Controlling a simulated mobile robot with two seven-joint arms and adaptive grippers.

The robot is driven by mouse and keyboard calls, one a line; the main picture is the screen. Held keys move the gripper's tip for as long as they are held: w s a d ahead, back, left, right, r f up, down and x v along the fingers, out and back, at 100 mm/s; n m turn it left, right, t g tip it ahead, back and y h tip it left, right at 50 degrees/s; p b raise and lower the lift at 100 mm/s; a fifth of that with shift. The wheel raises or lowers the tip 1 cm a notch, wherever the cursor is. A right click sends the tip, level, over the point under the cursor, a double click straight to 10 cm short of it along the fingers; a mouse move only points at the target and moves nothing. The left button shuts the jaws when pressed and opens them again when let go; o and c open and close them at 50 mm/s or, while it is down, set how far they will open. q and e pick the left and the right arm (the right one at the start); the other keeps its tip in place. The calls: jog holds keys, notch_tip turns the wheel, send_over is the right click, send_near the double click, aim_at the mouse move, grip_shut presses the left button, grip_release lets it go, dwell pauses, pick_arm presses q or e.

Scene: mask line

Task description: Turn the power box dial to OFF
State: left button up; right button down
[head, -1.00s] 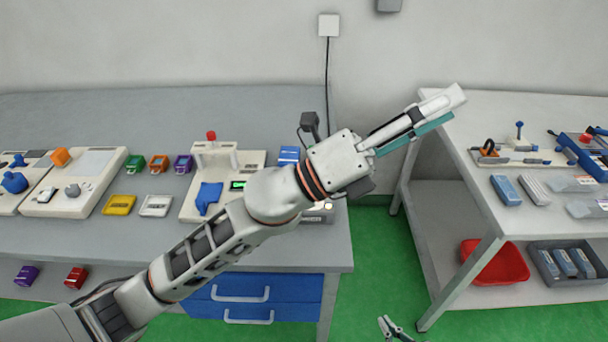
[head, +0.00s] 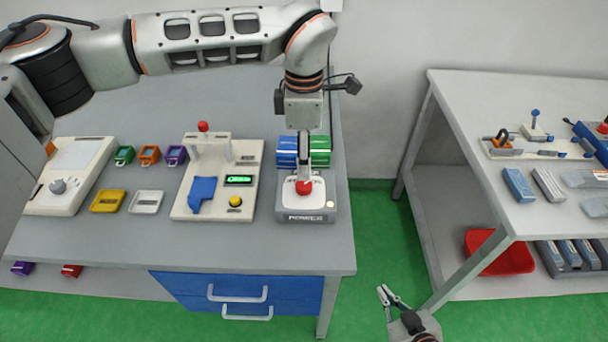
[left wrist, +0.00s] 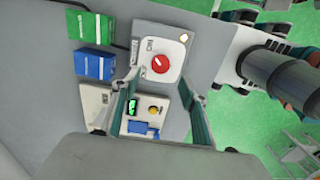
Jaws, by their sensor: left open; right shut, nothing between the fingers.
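The power box (head: 306,214) is a grey and white box at the right front of the left bench, with "POWER" on its front. Its round red dial (head: 303,188) sits on top, and the dial also shows in the left wrist view (left wrist: 160,63) near an "ON" mark. The exact pointer direction is too small to tell. My left gripper (head: 304,165) points down just above and behind the dial. In the left wrist view its open fingers (left wrist: 161,78) frame the dial, with nothing held. My right gripper (head: 387,293) is shut and empty, low over the green floor.
Blue (head: 287,150) and green (head: 319,151) boxes stand behind the power box. A white station (head: 248,160) with a green display and yellow button stands to its left. The right bench (head: 465,110) holds tools, with a red bin (head: 500,262) on its lower shelf. Floor between benches is clear.

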aim_at(304, 184)
pick_arm(q)
notch_tip(304, 184, down, 8)
jog(key=shift+r+p, duration=0.25)
jog(key=shift+p, duration=0.25)
jog(key=shift+c, duration=0.4)
jog(key=c, duration=1)
